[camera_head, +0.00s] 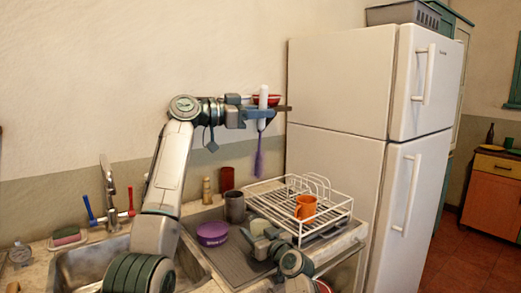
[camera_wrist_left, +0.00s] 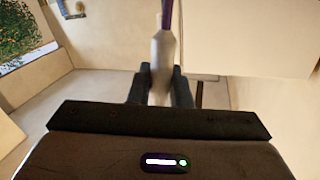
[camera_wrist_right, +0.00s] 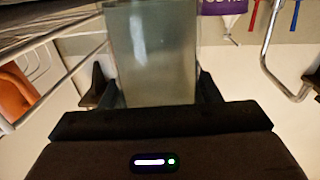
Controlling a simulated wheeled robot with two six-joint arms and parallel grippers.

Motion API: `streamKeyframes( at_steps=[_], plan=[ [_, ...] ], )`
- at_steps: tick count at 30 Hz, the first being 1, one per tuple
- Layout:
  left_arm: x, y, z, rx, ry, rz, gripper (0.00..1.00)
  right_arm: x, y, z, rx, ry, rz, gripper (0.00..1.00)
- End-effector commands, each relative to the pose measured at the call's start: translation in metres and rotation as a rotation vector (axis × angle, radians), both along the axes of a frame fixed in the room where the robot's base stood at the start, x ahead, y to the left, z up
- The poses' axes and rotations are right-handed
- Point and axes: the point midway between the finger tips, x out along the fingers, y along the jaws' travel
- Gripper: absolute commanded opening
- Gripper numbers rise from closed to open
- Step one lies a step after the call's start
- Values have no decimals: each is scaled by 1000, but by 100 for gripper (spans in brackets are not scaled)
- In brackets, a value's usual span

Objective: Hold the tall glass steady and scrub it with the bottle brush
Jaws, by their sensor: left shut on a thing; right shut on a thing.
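My left gripper (camera_head: 266,112) is shut on the white handle of the bottle brush (camera_head: 259,158). The brush hangs upright in the air, purple bristles down, above the counter. In the left wrist view the white handle (camera_wrist_left: 162,52) sits between the fingers, with a bit of purple beyond. My right gripper (camera_head: 268,246) is low over the drainboard. In the right wrist view it is shut on the tall glass (camera_wrist_right: 150,55), a greenish, see-through vessel between its fingers. In the head view only a pale part of the glass (camera_head: 259,227) shows. The brush is clear above it.
A white dish rack (camera_head: 342,212) with an orange mug (camera_head: 305,207) stands right of the glass. A purple tub (camera_head: 212,232), a grey cup (camera_head: 235,207) and a dark red cup (camera_head: 226,179) are left of it. The sink (camera_head: 90,262) and faucet (camera_head: 108,182) are further left.

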Motion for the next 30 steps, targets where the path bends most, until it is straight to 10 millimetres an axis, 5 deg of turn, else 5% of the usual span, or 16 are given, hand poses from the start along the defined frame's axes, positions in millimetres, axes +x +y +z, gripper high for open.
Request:
streamKeyframes(
  at_steps=[3,7,30],
  plan=[
    [9,4,-34,-44,98,1,0,0,0,1,1,-1,0,25],
    [13,6,-53,-76,159,2,0,0,0,1,1,-1,0,25],
    [13,6,-71,-83,172,1,0,0,0,0,-1,1,0,25]
  ],
)
